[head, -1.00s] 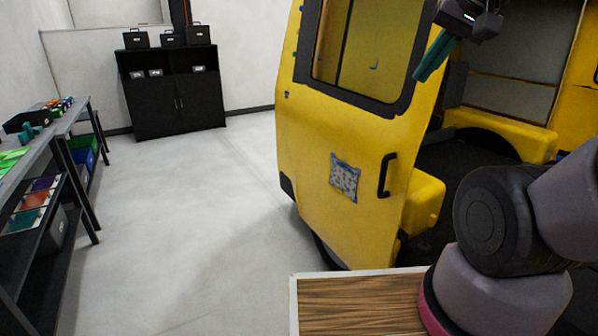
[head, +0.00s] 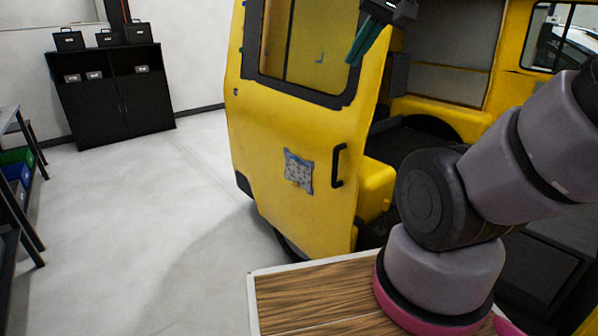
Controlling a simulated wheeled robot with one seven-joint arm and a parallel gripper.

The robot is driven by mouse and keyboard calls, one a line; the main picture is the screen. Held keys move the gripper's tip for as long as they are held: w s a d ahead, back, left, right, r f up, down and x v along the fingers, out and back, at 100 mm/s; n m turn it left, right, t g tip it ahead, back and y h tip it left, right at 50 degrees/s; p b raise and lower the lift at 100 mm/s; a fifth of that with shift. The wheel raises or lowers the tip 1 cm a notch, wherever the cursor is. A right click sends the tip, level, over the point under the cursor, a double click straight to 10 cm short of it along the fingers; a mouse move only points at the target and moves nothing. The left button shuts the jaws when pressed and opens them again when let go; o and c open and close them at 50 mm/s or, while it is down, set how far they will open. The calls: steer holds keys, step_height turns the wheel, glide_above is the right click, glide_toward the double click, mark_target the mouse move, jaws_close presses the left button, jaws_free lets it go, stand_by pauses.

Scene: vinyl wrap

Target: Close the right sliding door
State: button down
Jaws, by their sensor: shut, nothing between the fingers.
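A yellow vehicle door panel (head: 270,120) with a large window stands in the middle of the head view. It carries a black handle (head: 338,165) near its right edge and a small patterned patch (head: 299,171). A wide opening into the vehicle's dark interior lies right of this panel. I cannot tell whether this panel is the sliding door. My gripper (head: 353,62) is at the top of the view, its teal fingers shut and empty. The fingers overlap the panel's upper right window frame in the picture, well above the handle. I see no contact with the handle.
My arm fills the lower right and hides part of the vehicle. A wood-topped surface (head: 290,302) with a pale edge is at the bottom. A black cabinet (head: 115,100) with cases stands at the back left, shelving (head: 20,190) at the left edge. Grey floor between is clear.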

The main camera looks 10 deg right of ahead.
steer(key=w+a+r+t, duration=0.2)
steer(key=w, duration=1)
steer(key=w+a+r+t, duration=0.2)
steer(key=w, duration=1)
steer(key=w+f+t+h, duration=0.1)
steer(key=w+f+h, duration=0.3)
steer(key=w, duration=0.5)
steer(key=w+f+h, duration=0.1)
steer(key=w+f, duration=0.6)
steer(key=w, duration=0.3)
steer(key=n+g+h, duration=0.4)
steer(key=g+h, duration=0.4)
steer(key=h, duration=0.6)
glide_toward(330, 174)
steer(key=x, duration=0.5)
steer(key=shift+d, duration=0.15)
steer(key=s, duration=0.1)
steer(key=s+d, duration=0.2)
steer(key=shift+s+f, duration=0.15)
steer(key=shift+f, duration=0.25)
